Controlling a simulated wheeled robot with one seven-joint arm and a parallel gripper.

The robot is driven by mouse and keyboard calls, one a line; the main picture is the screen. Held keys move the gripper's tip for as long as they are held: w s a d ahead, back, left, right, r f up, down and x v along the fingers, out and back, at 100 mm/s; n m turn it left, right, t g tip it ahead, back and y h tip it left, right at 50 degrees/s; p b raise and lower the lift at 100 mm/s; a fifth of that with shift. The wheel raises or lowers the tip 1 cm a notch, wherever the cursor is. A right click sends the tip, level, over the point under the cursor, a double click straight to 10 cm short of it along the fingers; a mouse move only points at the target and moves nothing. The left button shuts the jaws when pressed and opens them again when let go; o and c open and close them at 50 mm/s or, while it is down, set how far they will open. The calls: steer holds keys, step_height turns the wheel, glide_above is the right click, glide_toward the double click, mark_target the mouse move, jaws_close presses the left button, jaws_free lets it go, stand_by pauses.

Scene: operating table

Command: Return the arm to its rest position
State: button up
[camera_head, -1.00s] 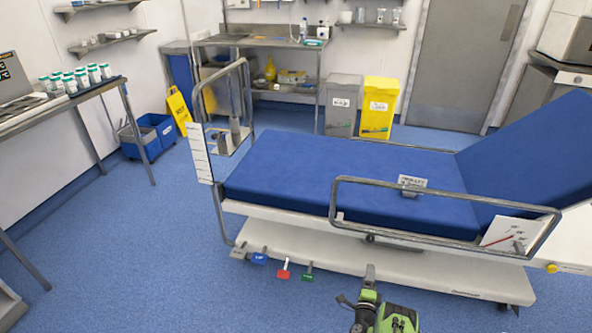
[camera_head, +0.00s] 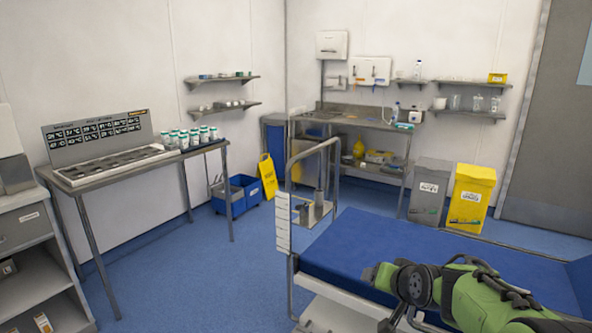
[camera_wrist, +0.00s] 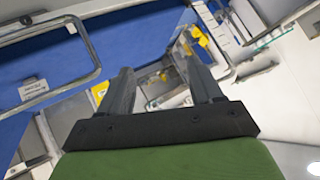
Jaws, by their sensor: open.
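My gripper (camera_wrist: 160,80) shows in the wrist view with its two dark fingers spread apart and nothing between them. Behind the fingers is the black palm and a green link of my arm. In the head view, my green and black arm (camera_head: 455,290) reaches across the lower right, in front of the bed. The gripper's fingers cannot be made out in that view.
The blue bed (camera_head: 370,247) with metal rails lies at lower right. A yellow bin (camera_head: 470,197) and a grey bin (camera_head: 430,190) stand behind.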

steer(key=s+a+r+n+g+h, duration=0.1)
steer(key=s+a+n+g, duration=0.1)
steer(key=s, duration=1.4)
steer(key=s+a+n+g, duration=0.2)
steer(key=s, duration=1.3)
step_height(320, 180, up, 18)
steer(key=p, duration=1.8)
steer(key=shift+s+d, duration=0.15)
steer(key=shift+s, duration=0.3)
